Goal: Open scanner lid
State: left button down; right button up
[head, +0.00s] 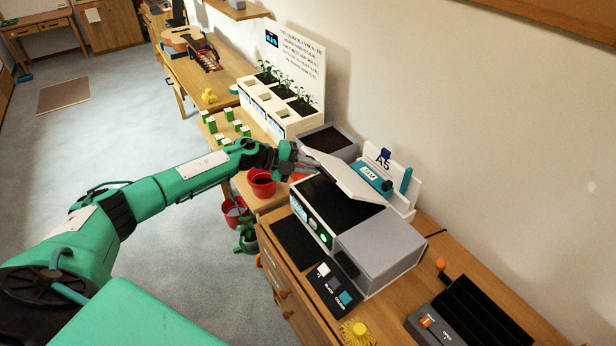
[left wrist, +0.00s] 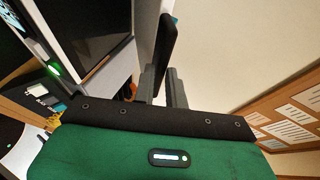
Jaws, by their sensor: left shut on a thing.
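The scanner (head: 382,249) is a white and grey box with a dark glass bed, standing on the wooden bench. Its pale lid (head: 343,174) is tilted up off the glass, hinged toward the wall. My left gripper (head: 306,159) reaches in from the left and is shut on the lid's near-left edge. In the left wrist view the dark fingers of my left gripper (left wrist: 166,78) close on the thin edge of the lid (left wrist: 147,32). The dark glass of the scanner also shows there (left wrist: 88,25). My right gripper is not in view.
A dark mat (head: 299,243) and a card with colour patches (head: 334,288) lie before the scanner. A black slotted tray (head: 477,318) stands at right. A grey soil box (head: 329,141) and red pots (head: 262,184) are close to my left gripper. The wall is behind.

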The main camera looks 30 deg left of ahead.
pick_arm(q)
jog(key=w+d+r+p, duration=0.2)
jog(key=w+d+r, duration=0.3)
jog(key=w+r, duration=0.3)
jog(key=shift+w+d+r, duration=0.2)
jog(key=shift+w+r, duration=0.15)
jog(key=shift+w, duration=0.3)
jog(key=c, duration=1.9)
grip_release()
jog(key=shift+s+f, duration=0.2)
jog(key=o, duration=0.4)
jog(key=shift+c, duration=0.2)
jog(key=shift+o, duration=0.3)
jog(key=shift+a, duration=0.1)
jog(key=b+v, duration=0.5)
jog(key=v, duration=0.8)
jog(key=shift+s+a, duration=0.2)
jog(key=shift+a, duration=0.1)
jog(key=shift+r, duration=0.15)
